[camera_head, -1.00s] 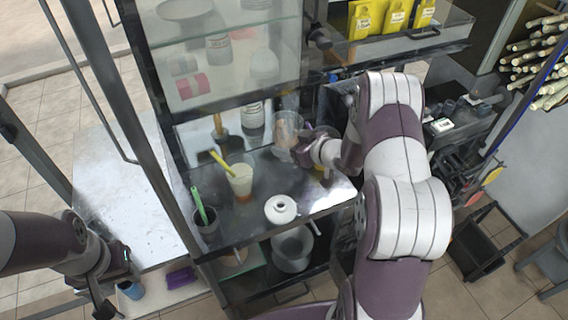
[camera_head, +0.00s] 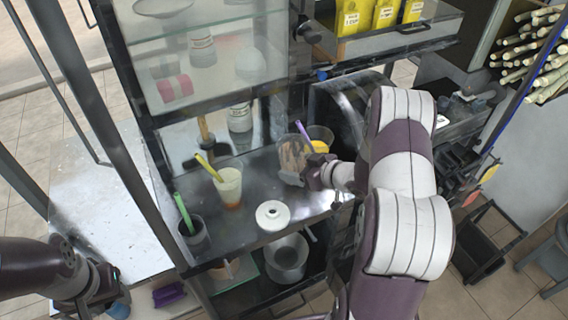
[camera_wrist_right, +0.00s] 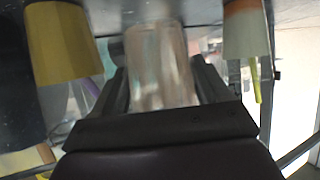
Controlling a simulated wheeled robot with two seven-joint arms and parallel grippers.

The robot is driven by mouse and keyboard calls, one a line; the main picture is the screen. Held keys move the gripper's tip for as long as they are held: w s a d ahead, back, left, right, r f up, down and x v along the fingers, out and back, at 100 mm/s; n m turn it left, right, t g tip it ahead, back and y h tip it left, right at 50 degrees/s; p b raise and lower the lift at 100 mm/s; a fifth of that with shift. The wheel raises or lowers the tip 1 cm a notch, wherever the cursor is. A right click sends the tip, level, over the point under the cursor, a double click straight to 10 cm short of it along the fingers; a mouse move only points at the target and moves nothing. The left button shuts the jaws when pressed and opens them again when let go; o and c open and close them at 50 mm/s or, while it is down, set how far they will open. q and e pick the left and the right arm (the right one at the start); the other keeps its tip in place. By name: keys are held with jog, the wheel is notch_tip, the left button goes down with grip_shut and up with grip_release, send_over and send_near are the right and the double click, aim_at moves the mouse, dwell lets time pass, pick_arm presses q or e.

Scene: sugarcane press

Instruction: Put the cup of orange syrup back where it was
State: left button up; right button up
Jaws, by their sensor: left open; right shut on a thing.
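My right gripper (camera_head: 308,175) is shut on a clear cup (camera_head: 292,158) with a brownish tint, at the right part of the dark counter. In the right wrist view this clear cup (camera_wrist_right: 160,65) stands between the fingers. I cannot tell whether its base touches the counter. A yellow-orange cup (camera_head: 321,140) stands just behind it, beside a purple straw (camera_head: 304,136); the yellow cup (camera_wrist_right: 62,45) also shows in the wrist view. A pale cup with orange at its bottom (camera_head: 229,188) and a yellow straw stands to the left. My left gripper (camera_head: 98,300) is open, low at the left.
A white round lid-like piece (camera_head: 272,215) lies near the counter's front edge. A dark cup with a green straw (camera_head: 193,235) stands at the left corner. A bottle (camera_head: 240,118) stands behind. A glass cabinet (camera_head: 215,60) overhangs the back. The counter's middle has free room.

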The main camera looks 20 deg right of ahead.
aim_at(285, 168)
jog(key=shift+w+a+r, duration=0.1)
jog(key=shift+w+a, duration=0.3)
jog(key=shift+w, duration=0.45)
jog(key=shift+w+a+p, duration=0.3)
jog(key=shift+w, duration=0.3)
jog(key=shift+w+a+p, duration=0.3)
jog(key=shift+w, duration=0.2)
notch_tip(285, 168, down, 3)
jog(key=shift+f+p, duration=0.1)
jog(key=shift+p, duration=0.3)
jog(key=shift+w+d+f, duration=0.1)
jog(key=shift+f, duration=0.25)
jog(key=o, duration=0.6)
jog(key=shift+o, duration=0.9)
